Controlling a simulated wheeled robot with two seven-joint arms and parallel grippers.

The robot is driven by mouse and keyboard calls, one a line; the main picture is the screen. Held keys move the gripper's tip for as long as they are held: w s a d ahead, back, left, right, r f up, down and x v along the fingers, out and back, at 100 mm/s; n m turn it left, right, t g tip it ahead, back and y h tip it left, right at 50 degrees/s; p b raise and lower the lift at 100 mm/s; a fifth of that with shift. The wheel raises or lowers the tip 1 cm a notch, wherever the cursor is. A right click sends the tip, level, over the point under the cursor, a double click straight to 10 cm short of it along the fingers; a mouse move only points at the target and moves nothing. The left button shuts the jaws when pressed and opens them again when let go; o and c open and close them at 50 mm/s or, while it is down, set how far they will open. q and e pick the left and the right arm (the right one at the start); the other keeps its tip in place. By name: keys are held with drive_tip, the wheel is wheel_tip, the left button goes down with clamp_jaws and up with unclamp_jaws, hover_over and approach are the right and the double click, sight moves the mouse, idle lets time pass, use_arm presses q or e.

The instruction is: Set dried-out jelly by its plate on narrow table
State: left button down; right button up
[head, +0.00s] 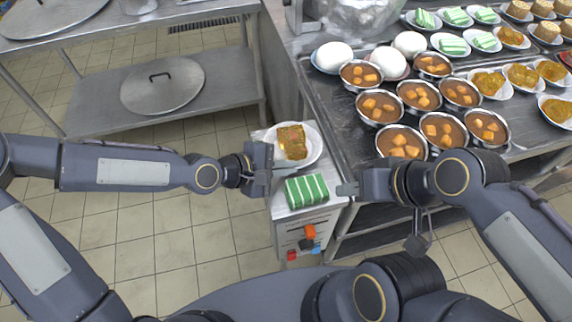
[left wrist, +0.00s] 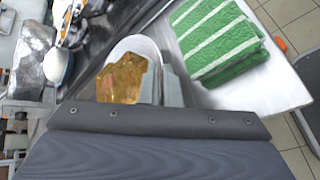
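A white plate (head: 314,155) holds an amber-brown, jelly-like piece (head: 291,142) on the narrow table (head: 336,196); the piece also shows in the left wrist view (left wrist: 122,80). I cannot tell which piece is the dried-out jelly. My left gripper (head: 264,184) is at the table's left edge, beside the plate and block, its fingers apparently together and empty. My right gripper (head: 347,189) is right of the block, apparently shut and empty.
A steel counter (head: 336,121) at the right holds several bowls of brown stew (head: 401,144), white buns (head: 331,57) and plates of green-and-white jelly (head: 455,16). A steel shelf unit (head: 230,87) with a round lid (head: 162,86) stands at the left. Tiled floor between is clear.

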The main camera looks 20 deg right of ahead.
use_arm(q)
drive_tip(key=c, duration=1.9)
unclamp_jaws()
drive_tip(key=shift+c, duration=0.2)
drive_tip(key=shift+a+r, duration=0.15)
drive_tip(key=p+v, duration=0.3)
drive_tip(key=v, duration=0.8)
drive_tip(key=shift+a+r, duration=0.2)
drive_tip(key=shift+s, duration=0.15)
